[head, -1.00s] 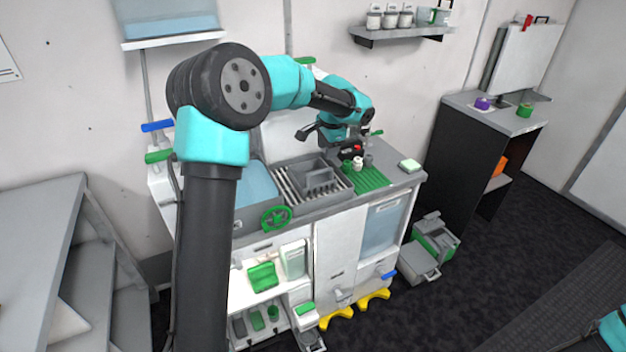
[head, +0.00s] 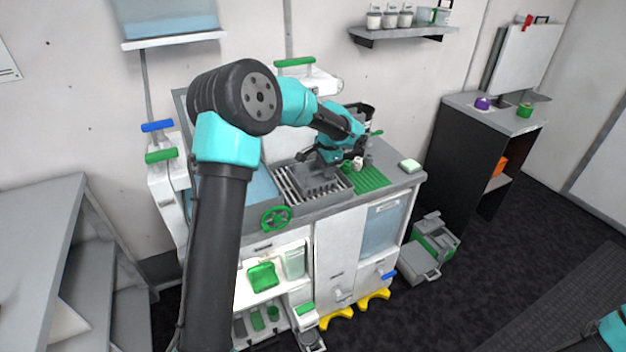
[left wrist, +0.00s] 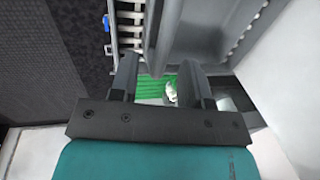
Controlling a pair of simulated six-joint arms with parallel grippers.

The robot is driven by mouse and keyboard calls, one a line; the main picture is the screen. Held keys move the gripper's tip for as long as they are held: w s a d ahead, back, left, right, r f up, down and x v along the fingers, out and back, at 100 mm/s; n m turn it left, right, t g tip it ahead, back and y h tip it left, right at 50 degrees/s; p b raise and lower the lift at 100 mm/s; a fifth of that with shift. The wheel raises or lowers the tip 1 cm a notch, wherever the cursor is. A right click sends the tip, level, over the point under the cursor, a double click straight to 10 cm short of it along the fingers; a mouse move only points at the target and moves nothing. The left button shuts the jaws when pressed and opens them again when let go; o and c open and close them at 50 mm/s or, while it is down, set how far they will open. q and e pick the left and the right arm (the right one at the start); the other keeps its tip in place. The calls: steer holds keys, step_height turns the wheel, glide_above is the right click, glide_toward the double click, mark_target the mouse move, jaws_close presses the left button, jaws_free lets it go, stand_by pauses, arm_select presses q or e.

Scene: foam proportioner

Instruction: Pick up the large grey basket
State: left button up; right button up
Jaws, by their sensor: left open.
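The large grey basket (head: 316,186) sits on the slatted grey rack on the counter, partly hidden behind my left gripper. My left gripper (head: 325,166) is close above it, open. In the left wrist view, my open left gripper (left wrist: 161,82) has its two dark fingers apart, with an upright grey part (left wrist: 166,35), seemingly of the basket, showing between and beyond them. I cannot tell whether the fingers touch it. My right gripper is out of view.
A green ribbed mat (head: 369,181) and small white and dark items lie right of the rack. A green handwheel (head: 275,218) is on the counter's front. A wall shelf (head: 404,35) holds several jars.

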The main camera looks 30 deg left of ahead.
arm_select(q)
steer(key=shift+w+a+f, duration=0.1)
steer(key=shift+a+f, duration=0.05)
steer(key=shift+f, duration=0.55)
steer(key=shift+w+a+f, duration=0.1)
steer(key=shift+f, duration=0.55)
steer(key=shift+c, duration=0.2)
jaws_close()
